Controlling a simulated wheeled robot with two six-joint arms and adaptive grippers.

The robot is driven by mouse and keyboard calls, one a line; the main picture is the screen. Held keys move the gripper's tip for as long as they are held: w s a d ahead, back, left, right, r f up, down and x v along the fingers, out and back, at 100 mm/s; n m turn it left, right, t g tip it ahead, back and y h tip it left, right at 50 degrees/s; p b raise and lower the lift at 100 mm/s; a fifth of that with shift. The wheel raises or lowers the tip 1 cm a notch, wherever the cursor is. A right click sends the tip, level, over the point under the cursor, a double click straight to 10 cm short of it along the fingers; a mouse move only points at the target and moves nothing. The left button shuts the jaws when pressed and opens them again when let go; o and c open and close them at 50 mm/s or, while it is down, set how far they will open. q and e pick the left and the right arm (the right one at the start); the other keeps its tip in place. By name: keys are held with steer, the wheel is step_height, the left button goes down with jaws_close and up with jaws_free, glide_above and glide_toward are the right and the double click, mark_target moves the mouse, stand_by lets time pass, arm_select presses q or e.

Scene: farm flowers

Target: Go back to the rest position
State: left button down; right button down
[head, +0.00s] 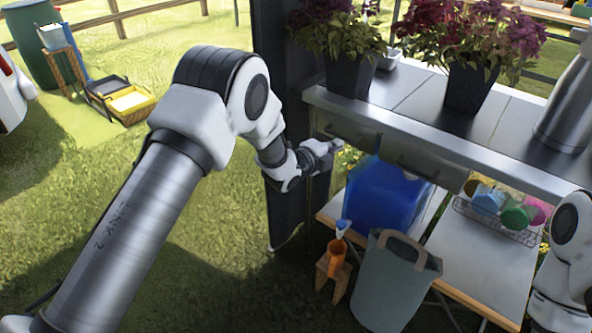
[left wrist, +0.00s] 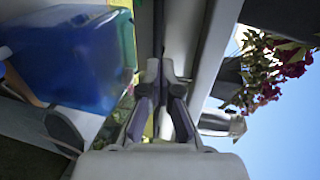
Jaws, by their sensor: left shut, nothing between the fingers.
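My left arm (head: 160,205) comes in from the lower left and reaches to the drawer side of the table. My left gripper (head: 335,147) is shut and empty, just left of the drawer fronts; whether it touches them I cannot tell. In the left wrist view the two fingers (left wrist: 164,75) meet at their tips with nothing between them. Part of my right arm (head: 568,250) shows at the right edge of the head view; its gripper is not in view.
The metal-edged table (head: 420,140) carries two potted flowers (head: 350,75) (head: 468,88) and a metal jug (head: 570,95). A blue container (head: 385,195) and a wire basket (head: 497,222) are on the lower shelf. A grey-green bucket (head: 390,290) stands in front. Grass lies open at left.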

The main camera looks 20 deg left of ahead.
arm_select(q)
steer(key=v, duration=1)
steer(key=s+f+n+g+y, duration=0.1)
steer(key=s+f, duration=0.2)
steer(key=f, duration=0.4)
steer(key=s+f+g, duration=0.2)
steer(key=s+f, duration=0.2)
steer(key=f, duration=0.3)
steer(key=s+a+f+n+g+y, duration=0.1)
steer(key=s+a+f+n+g, duration=0.15)
steer(key=s+f+n, duration=0.4)
steer(key=s+a+f+n+g+y, duration=0.1)
steer(key=s+f+g, duration=0.2)
steer(key=s, duration=0.6)
steer(key=s+a+f+n+g+y, duration=0.1)
steer(key=s+f+n+g, duration=0.15)
steer(key=s+f, duration=0.4)
steer(key=s+a+r+n+g+y, duration=0.15)
steer(key=s+n+g, duration=0.25)
steer(key=s+n, duration=0.75)
step_height(320, 180, up, 16)
steer(key=p, duration=1.6)
steer(key=shift+a+p, duration=0.35)
steer(key=shift+a, duration=0.1)
steer(key=shift+s+r, duration=0.1)
